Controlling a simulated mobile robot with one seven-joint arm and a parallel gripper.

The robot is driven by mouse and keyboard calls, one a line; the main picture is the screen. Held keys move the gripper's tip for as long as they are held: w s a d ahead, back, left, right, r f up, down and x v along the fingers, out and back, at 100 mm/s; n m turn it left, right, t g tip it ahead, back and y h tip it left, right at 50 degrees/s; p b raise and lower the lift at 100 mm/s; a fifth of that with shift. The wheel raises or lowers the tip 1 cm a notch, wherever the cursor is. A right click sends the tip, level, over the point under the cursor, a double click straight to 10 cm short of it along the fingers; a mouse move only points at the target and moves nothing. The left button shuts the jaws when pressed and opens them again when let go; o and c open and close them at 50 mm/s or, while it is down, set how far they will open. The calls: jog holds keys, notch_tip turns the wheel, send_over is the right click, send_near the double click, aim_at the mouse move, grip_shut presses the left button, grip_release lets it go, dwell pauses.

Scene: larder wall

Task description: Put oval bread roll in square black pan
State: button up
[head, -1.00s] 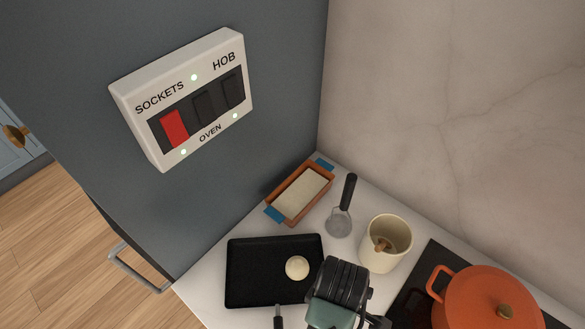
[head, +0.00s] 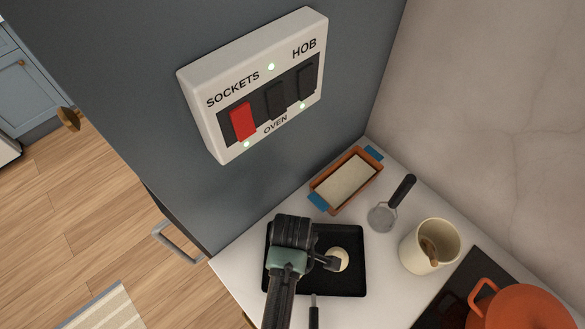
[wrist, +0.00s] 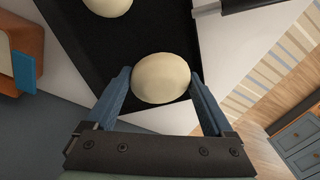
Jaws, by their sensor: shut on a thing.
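The square black pan (head: 345,284) lies on the white counter; its dark floor also shows in the wrist view (wrist: 110,52). My gripper (wrist: 161,74) is shut on a pale, slightly oval bread roll (wrist: 160,80), one finger at each side of it. In the head view my gripper (head: 292,245) is over the left half of the pan and hides the held roll. I cannot tell whether the held roll touches the pan. Another pale roll (head: 338,259) lies in the pan, to the right of my gripper; it also shows in the wrist view (wrist: 107,5).
An orange-brown loaf tin (head: 345,181) with blue ends stands behind the pan. A dark-handled strainer (head: 383,216) and a cream pot (head: 428,247) are to the right. An orange casserole (head: 515,310) stands at the lower right. A grey wall with a switch panel (head: 258,88) rises behind.

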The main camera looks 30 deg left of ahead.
jog(key=shift+f, duration=1.75)
jog(key=shift+f, duration=0.2)
jog(key=o, duration=1.1)
